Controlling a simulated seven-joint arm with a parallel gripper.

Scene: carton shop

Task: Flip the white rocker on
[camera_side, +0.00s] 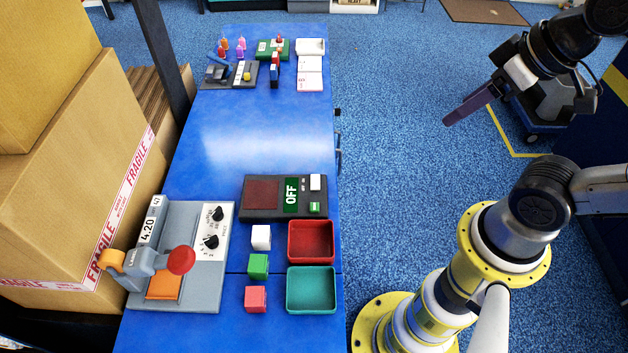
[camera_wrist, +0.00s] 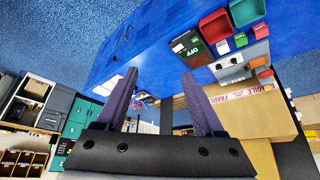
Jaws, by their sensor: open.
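A dark switch box (camera_side: 259,212) lies on the blue table, with a dark red panel and a green display reading OFF. The white rocker (camera_side: 315,183) is at its right back corner, above a small green button (camera_side: 314,207). The box also shows in the wrist view (camera_wrist: 181,47), upside down and small; the rocker's tilt is too small to tell. My gripper (camera_side: 447,121) is open and empty, off the table's right side over the floor, well away from the box. Its two purple fingers stand wide apart in the wrist view (camera_wrist: 160,75).
White, green and red cubes (camera_side: 258,265) stand in front of the box, beside a red tray (camera_side: 333,241) and a teal tray (camera_side: 334,290). A grey scale-like device with a red knob (camera_side: 181,260) is at left. Cartons (camera_side: 60,190) flank the table. The table's middle (camera_side: 250,135) is clear.

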